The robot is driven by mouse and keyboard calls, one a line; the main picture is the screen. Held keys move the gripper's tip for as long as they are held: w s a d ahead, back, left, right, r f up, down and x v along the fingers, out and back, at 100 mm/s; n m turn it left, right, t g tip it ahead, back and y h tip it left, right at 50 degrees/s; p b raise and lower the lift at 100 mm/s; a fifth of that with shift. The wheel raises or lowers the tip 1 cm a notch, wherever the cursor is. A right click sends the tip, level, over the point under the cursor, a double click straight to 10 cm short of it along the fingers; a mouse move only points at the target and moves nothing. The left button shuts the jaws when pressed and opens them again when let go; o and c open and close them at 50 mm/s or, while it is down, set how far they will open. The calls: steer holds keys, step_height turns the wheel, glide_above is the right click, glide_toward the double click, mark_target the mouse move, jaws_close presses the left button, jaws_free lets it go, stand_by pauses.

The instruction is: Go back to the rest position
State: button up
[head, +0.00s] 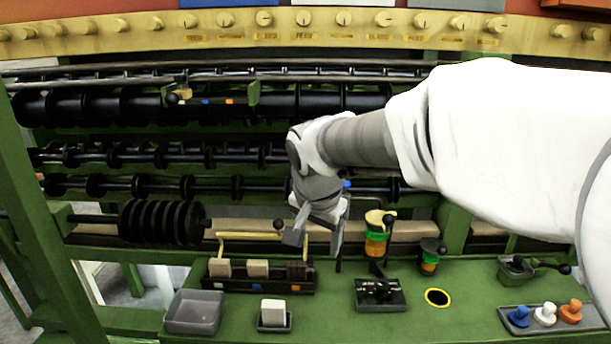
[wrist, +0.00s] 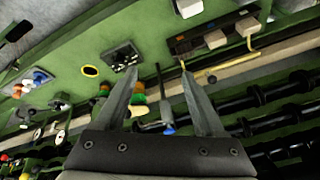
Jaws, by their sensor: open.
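My gripper (head: 317,242) hangs at the end of my white and grey arm, which reaches in from the right in the head view. It is above the back part of the green bench, in front of the dark roller shafts. In the wrist view my gripper (wrist: 158,72) has its two grey fingers spread wide, with nothing held between them. A dark rod with a blue end (wrist: 167,130) shows in the gap, beyond the fingers. My arm hides part of the rollers and the right side of the machine.
The green bench (head: 335,315) carries a grey tray (head: 194,313), a white block (head: 273,311), a dark block rack (head: 258,285), a black switch plate (head: 380,294) and coloured knobs (head: 545,314). An orange and green stack (head: 376,242) stands just right of my gripper.

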steer(key=s+d+r+n+p, duration=0.2)
steer(key=s+d, duration=0.2)
steer(key=s, duration=0.3)
steer(key=s+d+r+n+p, duration=0.2)
steer(key=s+d+r, duration=0.1)
steer(key=s, duration=0.3)
steer(key=s+d+r+n+t+p, duration=0.1)
steer(key=s+d+r+n+p, duration=0.1)
steer(key=s, duration=0.5)
steer(key=d+p, duration=0.1)
steer(key=d, duration=0.1)
steer(key=shift+s+d+r, duration=0.25)
steer(key=shift+s+d, duration=0.1)
